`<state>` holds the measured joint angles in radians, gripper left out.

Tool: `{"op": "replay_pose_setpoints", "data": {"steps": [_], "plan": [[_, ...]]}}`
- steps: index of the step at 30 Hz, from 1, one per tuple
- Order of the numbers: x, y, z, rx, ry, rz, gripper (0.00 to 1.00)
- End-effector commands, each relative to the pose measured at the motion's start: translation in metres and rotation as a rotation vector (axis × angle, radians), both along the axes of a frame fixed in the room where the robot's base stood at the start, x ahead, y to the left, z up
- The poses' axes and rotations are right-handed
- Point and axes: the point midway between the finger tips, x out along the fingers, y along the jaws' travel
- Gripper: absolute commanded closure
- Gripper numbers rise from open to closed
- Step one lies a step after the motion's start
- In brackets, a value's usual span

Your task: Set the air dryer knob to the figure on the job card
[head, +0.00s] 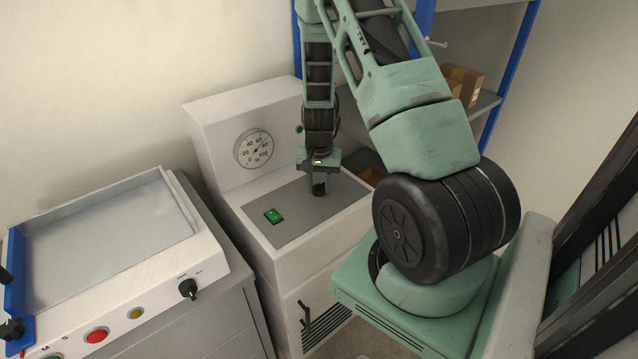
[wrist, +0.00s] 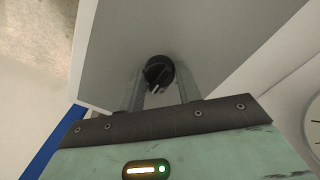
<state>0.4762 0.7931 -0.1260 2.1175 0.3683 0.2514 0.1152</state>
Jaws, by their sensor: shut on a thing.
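The air dryer is a white cabinet (head: 240,105) with a sloping grey top panel (head: 290,212). Its black knob (head: 318,189) sits at the right of that panel, partly hidden by my gripper in the head view. In the wrist view the knob (wrist: 159,72) is round and dark with a small light mark, and lies between my two fingers. My gripper (head: 320,181) points down and is shut on the knob; its fingers show on both sides in the wrist view (wrist: 159,84). I see no job card in either view.
A round gauge (head: 253,149) marked 0 to 100 is on the dryer's upright face; its needle is too fine to read. A lit green switch (head: 273,216) is left of the knob. Another machine (head: 125,270) with buttons and a black knob (head: 188,289) stands left. Shelving (head: 465,45) holds boxes behind.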

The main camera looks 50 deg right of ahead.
Motion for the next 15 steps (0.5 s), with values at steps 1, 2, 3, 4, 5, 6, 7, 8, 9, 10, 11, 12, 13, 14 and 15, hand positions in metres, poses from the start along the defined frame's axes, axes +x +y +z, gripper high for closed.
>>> {"op": "replay_pose_setpoints", "data": {"steps": [1,2,3,4,5,6,7,8,9,10,11,12,13,14,15], "plan": [[0.0006,-0.0004,0.0006,-0.001,-0.002,-0.003,0.89],[0.0006,-0.0004,0.0006,-0.001,-0.002,-0.003,0.89],[0.0006,-0.0004,0.0006,-0.001,-0.002,-0.003,0.89],[0.0006,-0.0004,0.0006,-0.001,-0.002,-0.003,0.89],[0.0006,-0.0004,0.0006,-0.001,-0.002,-0.003,0.89],[0.0006,-0.0004,0.0006,-0.001,-0.002,-0.003,0.89],[0.0006,-0.0004,0.0006,-0.001,-0.002,-0.003,0.89],[0.0006,-0.0004,0.0006,-0.001,-0.002,-0.003,0.89],[0.0006,-0.0004,0.0006,-0.001,-0.002,-0.003,0.89],[0.0006,-0.0004,0.0006,-0.001,-0.002,-0.003,0.61],[0.0006,-0.0004,0.0006,-0.001,-0.002,-0.003,0.52],[0.0005,-0.0004,0.0005,-0.001,-0.002,-0.003,0.44],[0.0004,-0.0003,0.0005,0.000,-0.001,-0.002,0.44],[0.0004,-0.0003,0.0004,0.000,-0.001,-0.002,0.44],[0.0004,-0.0002,0.0004,0.000,-0.001,-0.002,0.44]]}}
